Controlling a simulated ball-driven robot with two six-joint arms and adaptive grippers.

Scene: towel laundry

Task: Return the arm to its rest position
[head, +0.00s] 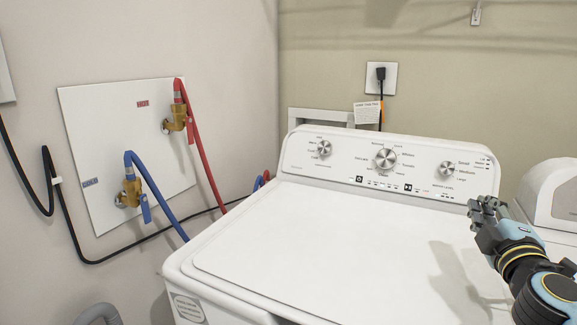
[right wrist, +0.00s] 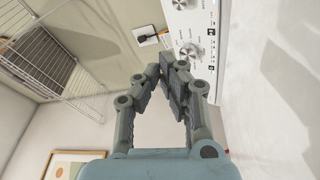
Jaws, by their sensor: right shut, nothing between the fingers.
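My right gripper (head: 484,208) is at the right of the head view, above the right part of the washer lid. Its arm comes in from the lower right, and its shadow falls on the lid. In the right wrist view the fingers (right wrist: 169,72) are closed together with nothing between them. The washer's control panel shows beyond the fingertips there, apart from them. My left gripper is in neither view.
A white washer (head: 330,240) with its lid shut fills the middle. Its control panel (head: 400,163) has several knobs. Red (head: 207,160) and blue hoses (head: 160,200) run from wall valves at left. A white machine (head: 557,195) stands at right. A wire rack (right wrist: 62,65) shows in the wrist view.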

